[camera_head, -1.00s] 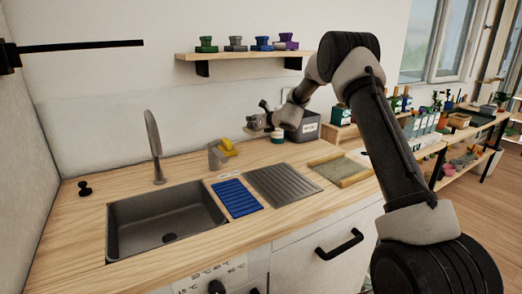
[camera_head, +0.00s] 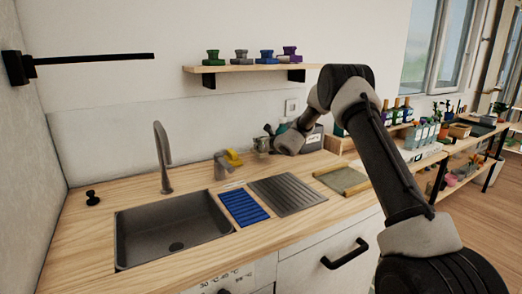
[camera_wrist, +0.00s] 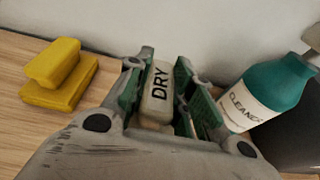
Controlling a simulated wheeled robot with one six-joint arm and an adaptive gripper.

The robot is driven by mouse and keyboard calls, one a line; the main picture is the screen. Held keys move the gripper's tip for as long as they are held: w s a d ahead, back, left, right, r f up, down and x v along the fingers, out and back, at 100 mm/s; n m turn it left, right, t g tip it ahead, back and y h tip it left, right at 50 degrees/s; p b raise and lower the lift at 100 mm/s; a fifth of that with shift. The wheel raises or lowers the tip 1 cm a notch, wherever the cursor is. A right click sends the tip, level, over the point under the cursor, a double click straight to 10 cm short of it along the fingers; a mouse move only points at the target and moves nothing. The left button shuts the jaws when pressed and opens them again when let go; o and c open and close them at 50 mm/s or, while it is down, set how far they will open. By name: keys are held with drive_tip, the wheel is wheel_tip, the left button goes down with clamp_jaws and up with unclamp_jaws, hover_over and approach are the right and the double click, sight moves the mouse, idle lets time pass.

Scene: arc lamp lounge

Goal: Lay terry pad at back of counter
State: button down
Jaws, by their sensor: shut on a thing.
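My gripper (camera_head: 264,139) is over the back of the wooden counter (camera_head: 90,225), near the wall. In the wrist view my gripper (camera_wrist: 158,85) is shut on a pale pad marked DRY (camera_wrist: 158,95), which I take as the terry pad. The pad stands on edge between the green-lined fingers, with its lower part hidden. I cannot tell whether it touches the counter.
A teal CLEANER bottle (camera_wrist: 268,90) stands close right of my gripper. The sink (camera_head: 172,230), blue mat (camera_head: 243,207) and ridged grey drainer (camera_head: 288,194) lie in front. A shelf (camera_head: 245,69) hangs above.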

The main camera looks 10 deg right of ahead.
drive_tip(key=shift+f, duration=1.35)
drive_tip(key=shift+f, duration=0.15)
drive_tip(key=c, duration=1.3)
unclamp_jaws()
drive_tip(key=shift+o, duration=0.2)
